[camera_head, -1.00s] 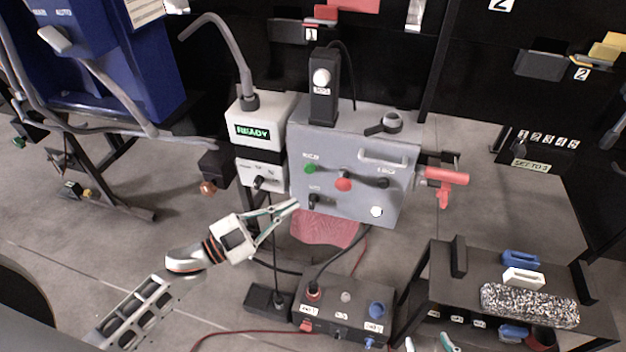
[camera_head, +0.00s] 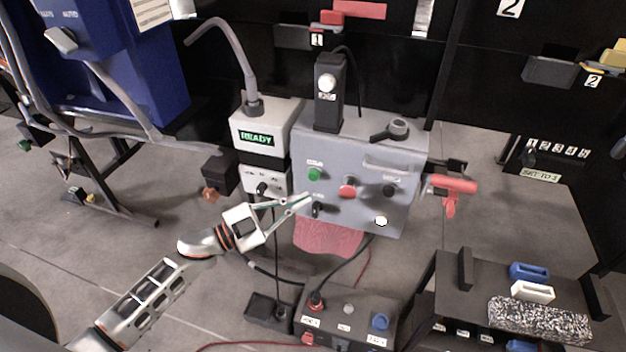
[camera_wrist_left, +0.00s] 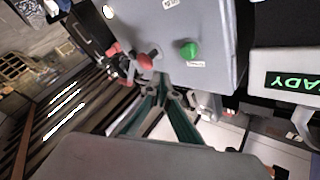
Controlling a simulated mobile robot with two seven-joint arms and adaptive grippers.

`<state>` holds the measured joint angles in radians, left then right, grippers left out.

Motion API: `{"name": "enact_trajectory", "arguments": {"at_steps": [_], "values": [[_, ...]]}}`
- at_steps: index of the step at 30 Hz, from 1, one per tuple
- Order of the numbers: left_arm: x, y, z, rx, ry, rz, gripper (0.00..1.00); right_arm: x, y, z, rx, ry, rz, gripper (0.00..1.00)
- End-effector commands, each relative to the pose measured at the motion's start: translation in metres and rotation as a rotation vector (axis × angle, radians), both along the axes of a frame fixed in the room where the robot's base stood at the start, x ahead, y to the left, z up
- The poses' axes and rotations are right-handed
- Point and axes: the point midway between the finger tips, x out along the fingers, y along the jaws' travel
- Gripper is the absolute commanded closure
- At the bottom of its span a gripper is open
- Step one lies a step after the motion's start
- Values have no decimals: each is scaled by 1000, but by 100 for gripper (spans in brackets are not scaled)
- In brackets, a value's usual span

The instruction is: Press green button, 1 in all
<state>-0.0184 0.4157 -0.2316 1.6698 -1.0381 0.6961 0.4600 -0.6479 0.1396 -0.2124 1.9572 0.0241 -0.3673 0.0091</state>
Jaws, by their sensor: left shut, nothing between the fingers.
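The green button (camera_head: 314,174) is on the upper left of the front of a grey control box (camera_head: 368,215). It also shows in the left wrist view (camera_wrist_left: 189,50), above and a little right of the fingertips. My left gripper (camera_head: 304,199) is shut and empty, its tips below and slightly left of the green button, near the black switch (camera_head: 317,209). In the left wrist view its fingers (camera_wrist_left: 162,80) point up toward the box face. I cannot tell whether the tips touch the box. My right gripper cannot be made out.
A red button (camera_head: 347,188) and a black knob (camera_head: 390,191) sit right of the green button. A white unit with a READY display (camera_head: 256,138) stands left of the box. Cables hang below. A black shelf (camera_head: 450,285) stands at the lower right.

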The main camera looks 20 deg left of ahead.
Motion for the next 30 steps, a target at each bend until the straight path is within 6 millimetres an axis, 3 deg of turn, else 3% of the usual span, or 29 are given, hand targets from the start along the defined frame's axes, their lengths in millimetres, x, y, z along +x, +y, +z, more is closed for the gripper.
{"name": "enact_trajectory", "arguments": {"at_steps": [3, 12, 30], "values": [[16, -1, -2, -1, 1, 0, 100, -2, 0, -10, 0, 7, 0, 50], [39, -2, 0, -1, -1, -1, 100, -2, 0, -10, 0, 4, 0, 50], [42, -1, 0, -1, 0, 1, 100, -1, 0, -8, 2, 2, 0, 50]]}}
